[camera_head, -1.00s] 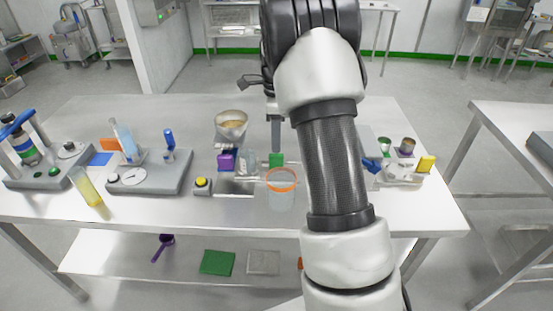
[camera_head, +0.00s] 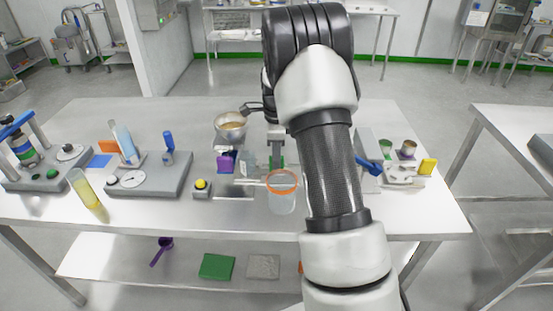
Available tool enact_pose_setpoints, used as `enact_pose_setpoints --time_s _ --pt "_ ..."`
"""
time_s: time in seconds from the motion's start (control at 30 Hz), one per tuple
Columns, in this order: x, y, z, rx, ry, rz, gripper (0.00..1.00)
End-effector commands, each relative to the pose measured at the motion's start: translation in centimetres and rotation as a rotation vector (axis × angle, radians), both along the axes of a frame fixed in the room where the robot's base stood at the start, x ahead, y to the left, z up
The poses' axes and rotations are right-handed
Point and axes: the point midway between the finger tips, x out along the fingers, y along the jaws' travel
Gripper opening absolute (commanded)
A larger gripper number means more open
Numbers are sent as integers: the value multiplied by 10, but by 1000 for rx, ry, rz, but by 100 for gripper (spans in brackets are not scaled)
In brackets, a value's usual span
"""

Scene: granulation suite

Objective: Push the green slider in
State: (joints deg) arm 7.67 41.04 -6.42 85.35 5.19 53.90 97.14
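The green slider (camera_head: 284,160) is a small green block at the middle of the table, behind a clear cup with an orange rim (camera_head: 283,192). It is mostly hidden behind my gripper. My gripper (camera_head: 277,165) points down, and its grey finger part overlaps the green block in the picture. I cannot tell whether it touches the block. Only one narrow finger shape shows, so its opening is unclear. The slider's mount is largely hidden by my gripper and the cup.
My arm hides the table's centre right.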

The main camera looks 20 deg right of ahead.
Motion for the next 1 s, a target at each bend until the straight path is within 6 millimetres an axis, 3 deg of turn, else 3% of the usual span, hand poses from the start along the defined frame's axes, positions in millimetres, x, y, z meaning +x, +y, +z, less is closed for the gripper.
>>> enact_pose_setpoints --time_s 0.27,0.5,0.77,0.8,0.87,1.0 --pt "2 5 1 0 0 2 0" --pt "15 37 2 2 -1 3 0" --pt "17 40 1 5 -4 1 0" --pt "17 41 1 5 -4 2 17" --pt "17 40 1 4 -4 2 28" --pt "16 39 1 2 -2 1 31"
